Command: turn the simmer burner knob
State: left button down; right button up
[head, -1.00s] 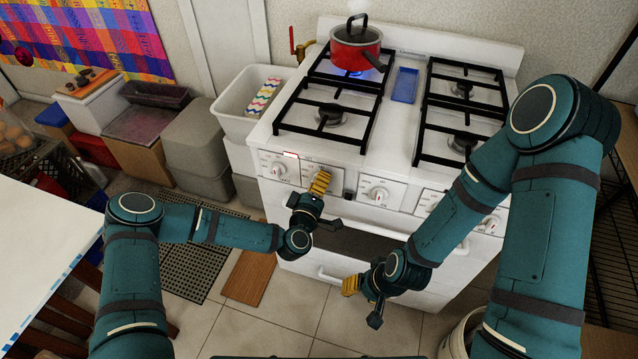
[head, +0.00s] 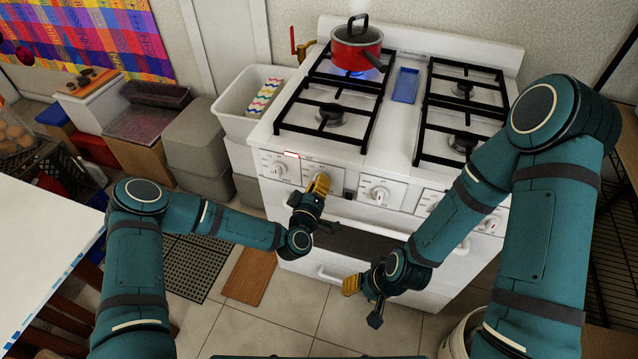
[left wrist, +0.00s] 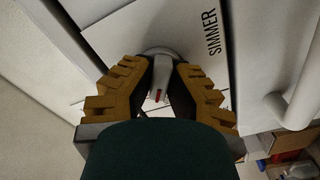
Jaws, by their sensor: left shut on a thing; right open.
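The white stove (head: 262,185) has a row of white knobs along its front panel. My left gripper (head: 319,184) is at the second knob from the left and covers it in the head view. In the left wrist view, my left gripper (left wrist: 160,85) is shut on the simmer knob (left wrist: 162,72), with a yellow ridged finger on each side. The knob is pale with a red mark. The printed word SIMMER (left wrist: 212,32) is beside it. My right gripper (head: 362,300) is open and empty, low in front of the oven door.
A red pot (head: 352,52) stands on the back left burner over a blue flame. A blue spoon rest (head: 405,85) lies between the grates. The oven handle (head: 375,228) runs below the knobs. A white bin (head: 232,118) stands left of the stove.

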pick_arm(q)
jog(key=m, duration=0.3)
jog(key=shift+w+r, duration=0.15)
jog(key=m, duration=0.2)
jog(key=shift+m+b, duration=0.4)
jog(key=m+b, duration=0.2)
jog(key=m, duration=0.3)
jog(key=shift+m, duration=0.3)
jog(key=shift+r, duration=0.1)
jog(key=c, duration=1.1)
grip_release()
jog(key=shift+o, duration=0.8)
jog(key=shift+w+d, duration=0.1)
jog(key=shift+f, duration=0.2)
